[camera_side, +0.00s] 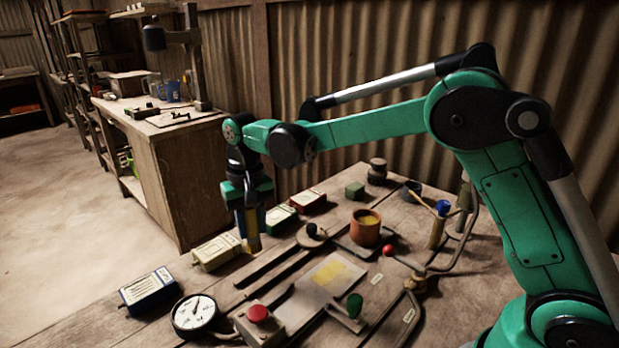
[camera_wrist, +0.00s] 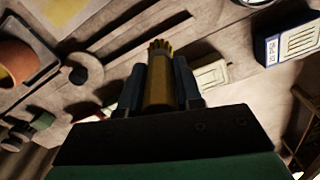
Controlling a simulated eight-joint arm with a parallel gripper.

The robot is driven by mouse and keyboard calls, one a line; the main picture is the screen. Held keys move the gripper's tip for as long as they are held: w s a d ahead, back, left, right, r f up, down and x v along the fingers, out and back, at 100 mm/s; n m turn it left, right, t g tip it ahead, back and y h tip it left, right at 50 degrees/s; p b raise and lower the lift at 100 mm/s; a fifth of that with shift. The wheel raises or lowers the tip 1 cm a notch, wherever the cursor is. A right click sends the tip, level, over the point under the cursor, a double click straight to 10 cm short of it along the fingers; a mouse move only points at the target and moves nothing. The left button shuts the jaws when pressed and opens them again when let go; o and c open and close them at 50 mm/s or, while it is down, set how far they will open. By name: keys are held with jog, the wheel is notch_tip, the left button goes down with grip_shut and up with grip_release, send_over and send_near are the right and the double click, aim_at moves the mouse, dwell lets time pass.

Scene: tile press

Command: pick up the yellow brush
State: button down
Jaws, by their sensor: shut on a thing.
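The yellow brush (camera_wrist: 158,82) is between the two dark fingers of my gripper (camera_wrist: 160,88), its bristle end pointing away from the wrist camera. In the side view my gripper (camera_side: 250,218) points down near the table's left edge, shut on the brush. The brush's lower end (camera_side: 254,243) shows below the fingers, close to the table top. I cannot tell whether it touches the table. The rest of the brush is hidden by the gripper.
A cream box (camera_side: 217,251) stands just left of the gripper, green (camera_side: 279,219) and red (camera_side: 308,201) boxes behind it. A blue box (camera_side: 149,291), a gauge (camera_side: 194,314) and a red button (camera_side: 258,314) are in front. An orange pot (camera_side: 366,228) stands to the right.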

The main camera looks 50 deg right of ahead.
notch_tip(320, 180, up, 15)
jog(key=shift+r, duration=0.15)
dwell(0.6)
